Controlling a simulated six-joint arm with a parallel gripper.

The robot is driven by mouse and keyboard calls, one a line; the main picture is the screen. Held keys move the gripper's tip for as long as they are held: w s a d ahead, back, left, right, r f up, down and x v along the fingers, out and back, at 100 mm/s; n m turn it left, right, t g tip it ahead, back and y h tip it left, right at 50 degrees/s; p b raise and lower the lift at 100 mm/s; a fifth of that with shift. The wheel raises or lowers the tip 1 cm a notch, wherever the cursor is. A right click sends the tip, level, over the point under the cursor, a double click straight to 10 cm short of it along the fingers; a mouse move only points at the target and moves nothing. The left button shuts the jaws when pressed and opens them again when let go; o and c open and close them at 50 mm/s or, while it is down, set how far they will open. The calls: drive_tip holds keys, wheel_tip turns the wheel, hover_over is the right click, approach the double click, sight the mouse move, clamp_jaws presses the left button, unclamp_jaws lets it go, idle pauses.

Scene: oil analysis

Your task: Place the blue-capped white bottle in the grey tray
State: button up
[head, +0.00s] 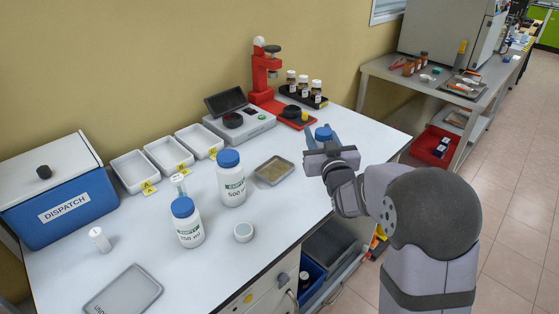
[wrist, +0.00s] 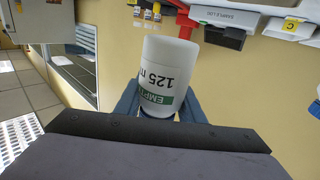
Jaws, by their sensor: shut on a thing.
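My gripper (head: 320,137) is shut on a small white bottle with a blue cap (head: 323,132), above the right part of the bench. A flat grey tray (head: 126,290) lies empty at the front left of the bench, away from my gripper. Two larger blue-capped white bottles, marked 500 ml (head: 231,188) and 250 ml (head: 188,230), stand upright in the middle of the bench.
White labelled trays (head: 165,155), a scale (head: 238,122) and a red stand (head: 265,75) line the back. A blue DISPATCH box (head: 65,205) stands left.

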wheel_tip(320, 180, up, 6)
drive_tip(key=a, duration=0.1)
drive_tip(key=s+a+r+n+y, duration=0.1)
drive_tip(key=s+a+y, duration=0.1)
drive_tip(key=a, duration=0.6)
drive_tip(key=s+a+r+n+y, duration=0.1)
drive_tip(key=s+a, duration=0.1)
drive_tip(key=a, duration=0.7)
drive_tip(key=n+g+y, duration=0.3)
drive_tip(key=y, duration=0.1)
hover_over(112, 306)
wheel_tip(112, 306, down, 2)
drive_tip(key=shift+f, duration=7.65)
